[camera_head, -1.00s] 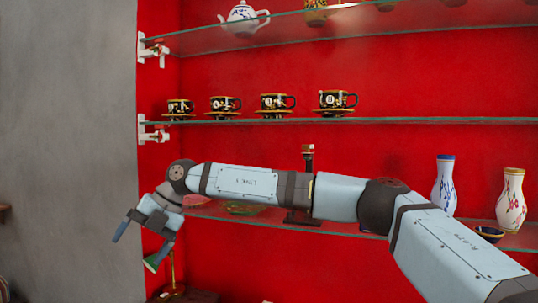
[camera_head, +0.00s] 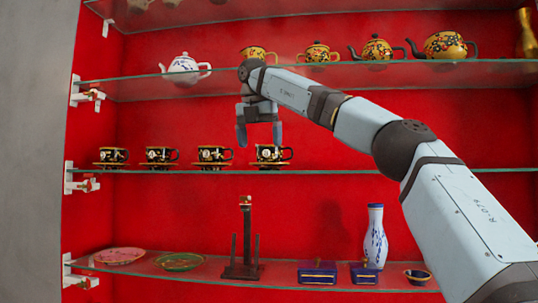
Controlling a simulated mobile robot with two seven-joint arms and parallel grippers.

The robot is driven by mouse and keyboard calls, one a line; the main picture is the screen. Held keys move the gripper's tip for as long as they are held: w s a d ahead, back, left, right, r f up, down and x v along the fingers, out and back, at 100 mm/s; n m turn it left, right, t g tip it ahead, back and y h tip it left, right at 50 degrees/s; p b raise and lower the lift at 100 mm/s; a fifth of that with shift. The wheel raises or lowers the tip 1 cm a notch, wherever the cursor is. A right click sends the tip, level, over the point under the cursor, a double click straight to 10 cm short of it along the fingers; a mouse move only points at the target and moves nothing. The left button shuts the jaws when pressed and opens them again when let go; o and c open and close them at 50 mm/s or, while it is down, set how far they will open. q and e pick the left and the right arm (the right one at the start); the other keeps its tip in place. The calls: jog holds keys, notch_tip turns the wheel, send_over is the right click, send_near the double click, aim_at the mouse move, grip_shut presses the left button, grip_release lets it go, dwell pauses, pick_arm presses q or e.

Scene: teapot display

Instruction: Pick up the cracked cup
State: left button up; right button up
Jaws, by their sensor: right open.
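Several black-and-gold patterned cups stand in a row on saucers on the middle glass shelf: the far-left cup (camera_head: 112,155), the second cup (camera_head: 160,155), the third cup (camera_head: 211,154) and the far-right cup (camera_head: 270,154). I cannot make out a crack on any of them at this size. My right gripper (camera_head: 259,138) is open and empty, with its fingers pointing down. In the picture it is just above the far-right cup and overlaps its upper edge slightly; I cannot tell whether they touch. My left gripper is not in view.
The upper shelf (camera_head: 350,72) holds a white teapot (camera_head: 184,67) and several gold floral pieces behind my right arm. The lower shelf holds plates (camera_head: 118,256), a dark stand (camera_head: 244,245), blue boxes (camera_head: 318,272) and a vase (camera_head: 375,238). The middle shelf's right part looks clear.

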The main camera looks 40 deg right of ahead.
aim_at(270, 151)
jog(key=shift+w+d, duration=0.25)
jog(key=shift+d, duration=0.3)
jog(key=shift+w+d, duration=0.25)
jog(key=shift+d, duration=0.3)
jog(key=shift+w+d+r+p, duration=0.15)
jog(key=shift+w+d+p, duration=0.05)
jog(key=shift+d+p, duration=0.25)
jog(key=d, duration=0.1)
jog(key=w+d+p, duration=0.1)
jog(key=shift+w+d+p, duration=0.25)
jog(key=shift+d+p, duration=0.05)
jog(key=shift+d, duration=0.05)
jog(key=shift+x, duration=1.15)
jog(key=shift+d+f, duration=0.15)
jog(key=shift+f, duration=0.35)
jog(key=c, duration=0.6)
jog(key=shift+o, duration=0.2)
